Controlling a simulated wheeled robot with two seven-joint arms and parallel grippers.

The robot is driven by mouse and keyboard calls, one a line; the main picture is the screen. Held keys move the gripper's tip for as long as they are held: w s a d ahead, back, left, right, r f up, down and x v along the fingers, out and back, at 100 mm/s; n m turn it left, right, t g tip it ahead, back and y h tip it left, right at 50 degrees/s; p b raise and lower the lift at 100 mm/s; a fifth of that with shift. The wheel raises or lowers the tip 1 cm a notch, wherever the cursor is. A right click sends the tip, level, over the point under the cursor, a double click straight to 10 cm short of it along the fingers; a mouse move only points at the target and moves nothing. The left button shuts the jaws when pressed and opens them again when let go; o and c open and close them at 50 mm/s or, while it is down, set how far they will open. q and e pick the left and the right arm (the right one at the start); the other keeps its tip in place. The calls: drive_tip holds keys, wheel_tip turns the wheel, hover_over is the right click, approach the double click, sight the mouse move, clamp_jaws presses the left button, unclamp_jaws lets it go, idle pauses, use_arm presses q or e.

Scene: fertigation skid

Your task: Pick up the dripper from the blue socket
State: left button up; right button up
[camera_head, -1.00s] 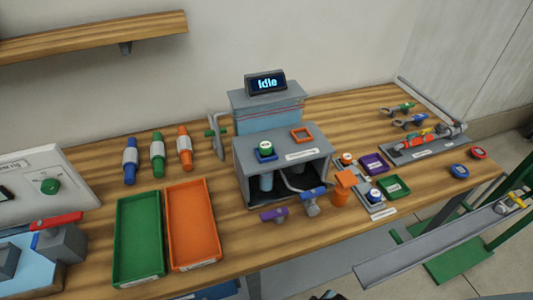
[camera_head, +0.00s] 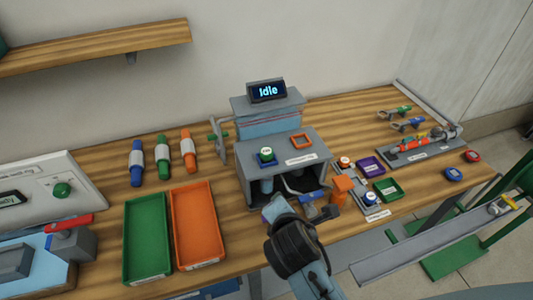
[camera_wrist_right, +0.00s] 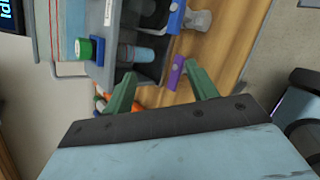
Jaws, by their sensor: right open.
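The dripper (camera_head: 266,152) is a small green piece with a white top. It sits in the blue socket (camera_head: 262,161) on top of the grey housing. In the right wrist view the dripper (camera_wrist_right: 90,48) and the blue socket (camera_wrist_right: 81,49) show at the upper left, outside the fingers. My right gripper (camera_wrist_right: 162,86) is open, its green fingers apart and empty, with a purple-handled part (camera_wrist_right: 176,72) beyond them. In the head view my right gripper (camera_head: 273,207) is in front of the housing, below and apart from the dripper. My left gripper is not in view.
An empty orange square socket (camera_head: 302,140) is beside the blue one. The display (camera_head: 267,91) reads "Idle". Green (camera_head: 147,275) and orange (camera_head: 200,261) trays lie left. An orange part (camera_head: 343,184) and small purple (camera_head: 370,156) and green (camera_head: 388,198) trays stand right.

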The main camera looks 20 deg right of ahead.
sight(266, 152)
drive_tip(key=w+a+r+n+t+h, duration=0.1)
drive_tip(key=w+a+r+n+t, duration=0.3)
drive_tip(key=r+n, duration=0.5)
drive_tip(key=shift+n, duration=0.4)
drive_tip(key=x, duration=0.9)
drive_tip(key=shift+a, duration=0.15)
drive_tip(key=shift+g, duration=0.3)
drive_tip(key=x, duration=0.5)
drive_tip(key=shift+w+f+b, duration=0.1)
drive_tip(key=shift+f+b, duration=0.15)
drive_tip(key=shift+b, duration=0.1)
drive_tip(key=c, duration=1.1)
